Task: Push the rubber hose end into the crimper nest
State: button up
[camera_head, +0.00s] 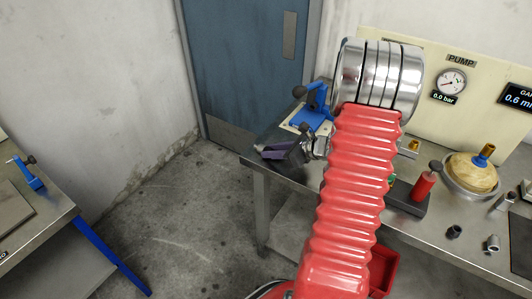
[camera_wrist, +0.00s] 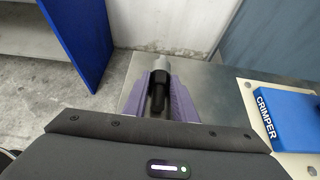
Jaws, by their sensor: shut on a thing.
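My gripper (camera_wrist: 160,88) has purple fingers shut on a short black rubber hose (camera_wrist: 157,92). A grey end piece (camera_wrist: 163,62) shows beyond the hose, toward the top of the wrist view. In the head view my gripper (camera_head: 268,151) is at the left end of the bench, just left of and nearer than the crimper. The crimper (camera_head: 313,112) is blue, with a black-knobbed lever, on a pale plate. In the wrist view the blue crimper (camera_wrist: 288,117) is at the right, clear of the hose. I cannot make out its nest.
The steel bench (camera_head: 430,222) carries a red bottle (camera_head: 423,186), a bowl with a tan dome (camera_head: 471,176), small dark and grey sleeves, and a pump panel (camera_head: 459,62) behind. My red arm hides the bench's middle. Another table (camera_head: 40,225) stands at the left.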

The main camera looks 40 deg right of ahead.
jog(key=shift+c, duration=1.3)
jog(key=shift+w+r, duration=0.1)
jog(key=shift+r, duration=0.55)
jog(key=shift+r, duration=2.25)
jog(key=o, duration=0.5)
jog(key=shift+c, duration=0.2)
jog(key=c, duration=0.4)
